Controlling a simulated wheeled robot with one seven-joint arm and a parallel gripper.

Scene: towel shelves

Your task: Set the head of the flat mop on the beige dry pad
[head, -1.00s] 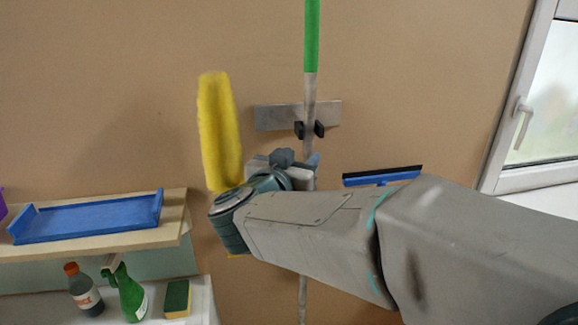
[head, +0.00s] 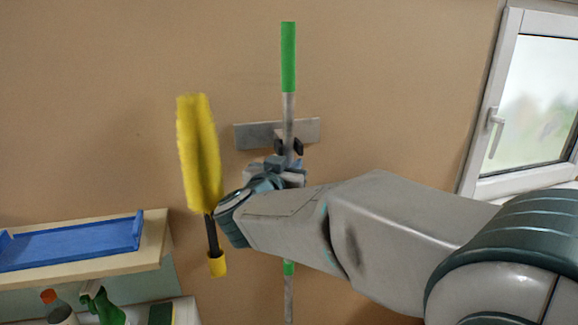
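A grey pole with a green upper grip (head: 288,58) hangs upright in a wall clip in the head view. I take it to be the flat mop's handle, but its lower end is out of the picture, so no mop head shows. My gripper (head: 286,170) is at the pole just below the clip, with parts on both sides of the shaft. The fingertips are small and partly hidden, so I cannot tell if they are closed on it. The beige dry pad is not in view.
A grey wall plate (head: 255,135) carries the clip. A yellow duster (head: 200,155) hangs left of the pole, close to my wrist. A wooden shelf (head: 95,272) with a blue tray (head: 70,243) is at lower left, bottles below it. A window (head: 530,100) is at right.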

